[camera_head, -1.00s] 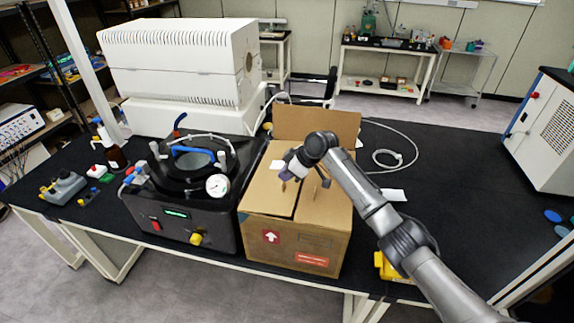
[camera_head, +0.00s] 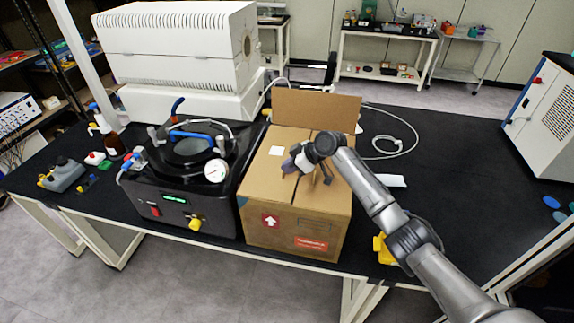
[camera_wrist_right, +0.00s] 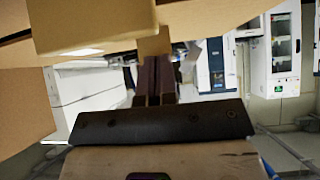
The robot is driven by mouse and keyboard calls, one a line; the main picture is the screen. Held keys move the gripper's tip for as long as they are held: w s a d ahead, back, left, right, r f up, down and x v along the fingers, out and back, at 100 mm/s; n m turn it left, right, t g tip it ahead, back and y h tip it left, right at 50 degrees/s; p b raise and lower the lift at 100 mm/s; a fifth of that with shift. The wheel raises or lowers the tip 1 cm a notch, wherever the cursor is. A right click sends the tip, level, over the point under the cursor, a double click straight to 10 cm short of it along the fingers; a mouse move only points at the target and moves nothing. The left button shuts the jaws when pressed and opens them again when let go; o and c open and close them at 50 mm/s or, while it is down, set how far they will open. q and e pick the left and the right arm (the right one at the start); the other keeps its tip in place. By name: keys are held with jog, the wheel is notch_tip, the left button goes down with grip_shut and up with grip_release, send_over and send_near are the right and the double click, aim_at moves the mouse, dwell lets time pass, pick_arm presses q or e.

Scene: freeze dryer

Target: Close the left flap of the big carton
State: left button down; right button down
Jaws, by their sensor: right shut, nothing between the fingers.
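The big carton (camera_head: 289,232) stands on the black bench in the head view. Its left flap (camera_head: 259,180) lies about flat across the left half of the top, with a white label on it. The right flap (camera_head: 328,200) also lies about flat, and the back flap (camera_head: 316,110) stands upright. My right gripper (camera_head: 286,168) is shut and empty, low over the left flap near the middle seam; I cannot tell whether it touches. In the right wrist view the shut fingers (camera_wrist_right: 153,80) show beside brown cardboard (camera_wrist_right: 95,28). My left gripper is not in view.
A black freeze dryer unit (camera_head: 185,195) with a gauge and blue handle stands close left of the carton. A large white machine (camera_head: 180,45) is behind it. A cable (camera_head: 395,148) and a yellow object (camera_head: 382,250) lie to the right, where the bench is mostly clear.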

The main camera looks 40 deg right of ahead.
jog(key=shift+r, duration=0.1)
jog(key=shift+r+p, duration=0.5)
jog(key=shift+r, duration=0.05)
jog(key=w+a+r+p+v, duration=0.1)
jog(key=r+v, duration=0.1)
jog(key=v, duration=0.9)
jog(key=shift+d+r, duration=0.15)
jog(key=shift+r, duration=0.15)
jog(key=shift+w, duration=0.1)
